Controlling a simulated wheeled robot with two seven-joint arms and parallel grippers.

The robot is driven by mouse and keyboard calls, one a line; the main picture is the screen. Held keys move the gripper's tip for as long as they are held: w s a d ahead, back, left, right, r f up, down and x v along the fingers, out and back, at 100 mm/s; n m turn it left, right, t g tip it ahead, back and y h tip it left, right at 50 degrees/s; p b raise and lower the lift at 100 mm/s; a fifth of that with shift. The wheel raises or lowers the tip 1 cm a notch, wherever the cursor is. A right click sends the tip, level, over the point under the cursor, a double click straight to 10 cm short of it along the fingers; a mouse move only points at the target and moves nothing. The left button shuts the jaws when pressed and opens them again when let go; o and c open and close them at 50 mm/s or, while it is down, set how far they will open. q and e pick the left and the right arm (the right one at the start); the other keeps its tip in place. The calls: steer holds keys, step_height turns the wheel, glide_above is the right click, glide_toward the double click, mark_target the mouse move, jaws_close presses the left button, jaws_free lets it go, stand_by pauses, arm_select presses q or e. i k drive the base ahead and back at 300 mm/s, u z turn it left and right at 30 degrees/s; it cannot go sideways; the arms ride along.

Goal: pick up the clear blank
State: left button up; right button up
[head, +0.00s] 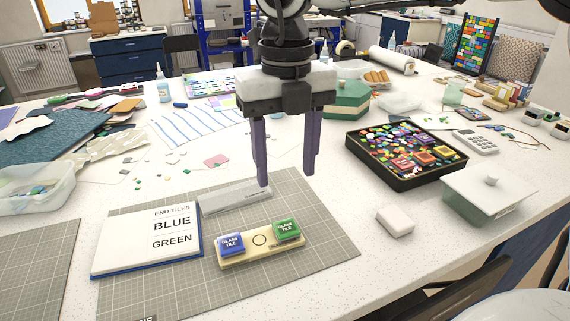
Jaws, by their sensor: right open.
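A pale grey bar (235,198), which looks like the clear blank, lies flat on the grey gridded mat (318,238). It has a small dark label that I cannot read. My right gripper (286,180) points down with two purple fingers spread apart, empty. In the picture, its fingertips are just above and right of the bar; the exact height is hard to tell. In front of the bar, a cream-yellow base (259,255) carries a blue glass tile (230,243) at its left end and a green glass tile (287,229) at its right. My left gripper is out of view.
A booklet (120,246) reading "END TILES BLUE GREEN" lies left of the bar. A black tray (406,183) of colourful glass pieces, a white block (395,220) and a lidded clear box (487,206) stand to the right. The mat's right part is bare.

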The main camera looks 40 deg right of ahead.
mark_target(223, 200)
steer(key=k, duration=1)
